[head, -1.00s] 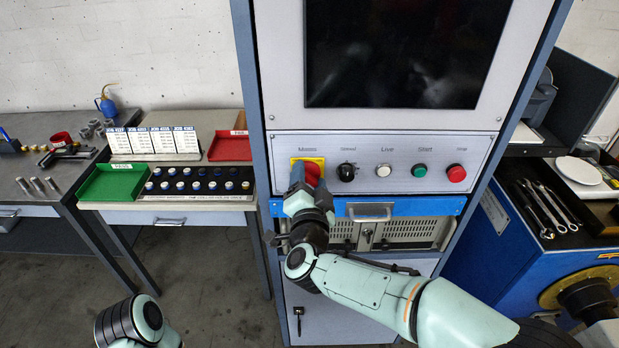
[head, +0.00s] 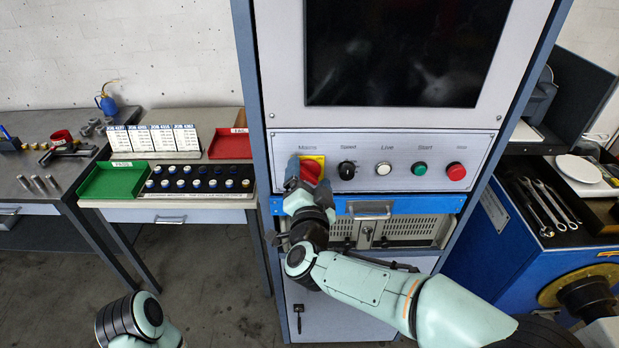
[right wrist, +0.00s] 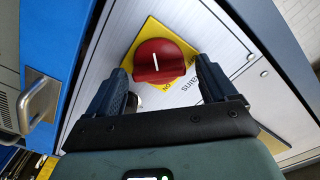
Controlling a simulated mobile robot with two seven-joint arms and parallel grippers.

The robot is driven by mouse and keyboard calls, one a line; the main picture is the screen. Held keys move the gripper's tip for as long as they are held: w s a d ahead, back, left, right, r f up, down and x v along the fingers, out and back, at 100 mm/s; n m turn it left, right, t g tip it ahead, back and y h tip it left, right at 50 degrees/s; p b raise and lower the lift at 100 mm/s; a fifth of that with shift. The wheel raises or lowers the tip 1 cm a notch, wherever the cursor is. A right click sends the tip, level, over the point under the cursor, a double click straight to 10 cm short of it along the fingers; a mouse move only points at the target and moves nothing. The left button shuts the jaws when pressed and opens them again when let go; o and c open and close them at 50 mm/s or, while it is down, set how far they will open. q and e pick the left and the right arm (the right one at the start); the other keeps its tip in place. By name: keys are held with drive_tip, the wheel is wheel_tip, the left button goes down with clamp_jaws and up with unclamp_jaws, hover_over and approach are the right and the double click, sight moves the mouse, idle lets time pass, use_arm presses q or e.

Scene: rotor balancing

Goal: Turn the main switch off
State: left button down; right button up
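The main switch is a red rotary knob (head: 311,171) with a white line, on a yellow plate (head: 320,160) under the "Mains" label at the left of the cabinet's control panel. In the right wrist view the knob (right wrist: 160,62) lies between and just beyond the fingertips, with gaps showing on both sides. My right gripper (head: 297,178) is open in front of the switch and hides part of it in the head view. The right gripper's two fingers (right wrist: 160,82) are apart in the right wrist view. Part of my left arm shows at the bottom left, but its gripper does not.
To the right of the switch are a black speed knob (head: 346,170), a white button (head: 383,169), a green button (head: 419,168) and a red button (head: 456,172). A blue drawer with a handle (head: 370,209) sits just below. A green tray (head: 115,181) stands left.

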drive_tip(key=shift+s, duration=0.45)
use_arm(q)
drive_tip(key=s+f+b, duration=0.2)
drive_tip(key=f, duration=0.1)
drive_tip(key=shift+f+b, duration=0.15)
drive_tip(key=shift+b, duration=0.25)
use_arm(e)
drive_tip(key=s, duration=1.2)
drive_tip(key=shift+s, duration=0.25)
